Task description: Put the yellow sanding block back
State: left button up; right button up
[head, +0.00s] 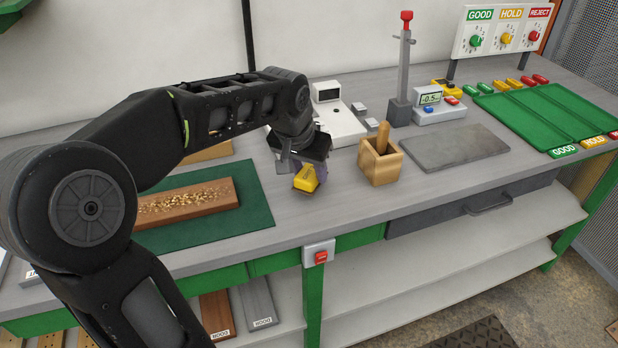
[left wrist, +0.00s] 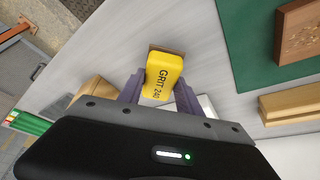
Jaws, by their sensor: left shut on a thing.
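The yellow sanding block (head: 306,179) is between the fingers of my left gripper (head: 305,176), just above or at the grey bench top, left of the wooden box. In the left wrist view the block (left wrist: 163,75) shows its GRIT 240 label, with a brown edge at its far end. The fingers of my left gripper (left wrist: 160,90) are shut on it from both sides. Whether its underside touches the bench is hard to tell. My right gripper does not show.
A green mat (head: 256,195) with a brown board (head: 188,204) covered in shavings lies left. A white scale-like device (head: 337,122) stands behind. Green trays (head: 551,112) lie far right.

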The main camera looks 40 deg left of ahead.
aim_at(307, 174)
pick_arm(q)
jog(key=shift+f, duration=1.25)
jog(key=shift+f, duration=0.1)
jog(key=shift+f, duration=0.15)
jog(key=o, duration=1.2)
jog(key=shift+r, duration=0.25)
jog(key=shift+r, duration=0.2)
jog(key=v, duration=1.1)
jog(key=shift+s+r, duration=0.1)
jog(key=shift+r, duration=0.2)
jog(key=shift+d, duration=0.1)
